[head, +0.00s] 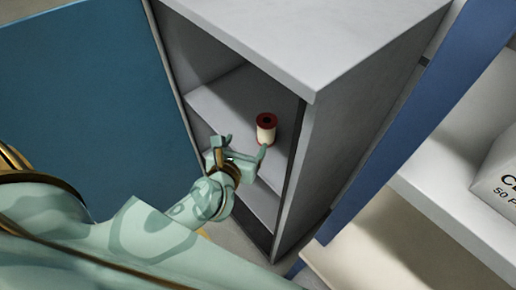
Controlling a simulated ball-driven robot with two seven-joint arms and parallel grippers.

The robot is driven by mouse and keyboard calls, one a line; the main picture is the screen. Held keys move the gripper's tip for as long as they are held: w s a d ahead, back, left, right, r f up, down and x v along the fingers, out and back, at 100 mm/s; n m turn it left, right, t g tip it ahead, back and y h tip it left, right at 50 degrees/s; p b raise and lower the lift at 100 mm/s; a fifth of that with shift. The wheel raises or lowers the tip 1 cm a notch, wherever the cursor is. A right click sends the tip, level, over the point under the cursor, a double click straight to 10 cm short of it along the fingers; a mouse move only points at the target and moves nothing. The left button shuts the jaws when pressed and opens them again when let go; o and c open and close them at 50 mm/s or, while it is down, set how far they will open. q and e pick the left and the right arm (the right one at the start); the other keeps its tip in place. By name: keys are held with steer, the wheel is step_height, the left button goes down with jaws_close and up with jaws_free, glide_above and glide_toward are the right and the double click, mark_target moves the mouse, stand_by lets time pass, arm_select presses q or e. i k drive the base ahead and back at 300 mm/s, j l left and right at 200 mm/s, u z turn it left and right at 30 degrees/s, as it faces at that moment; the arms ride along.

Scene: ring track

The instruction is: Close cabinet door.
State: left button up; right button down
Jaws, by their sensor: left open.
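The grey cabinet (330,35) stands in the middle, its front open and its shelves showing. Its blue door (75,95) is swung wide open to the left. A small cream and red cylinder (266,128) stands upright on a shelf inside. My left gripper (241,146) is at the cabinet opening, just in front of and below the cylinder. Its fingers are spread, and I cannot tell whether one touches the cylinder. My right gripper is not in view.
A blue upright (405,130) rises right of the cabinet. Beyond it are white shelves (450,205) with a white lettered box (498,175) at the right edge. Grey floor shows below the cabinet. My left arm crosses the lower left, in front of the door.

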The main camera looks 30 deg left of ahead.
mark_target(88, 99)
steer(key=u, duration=0.7)
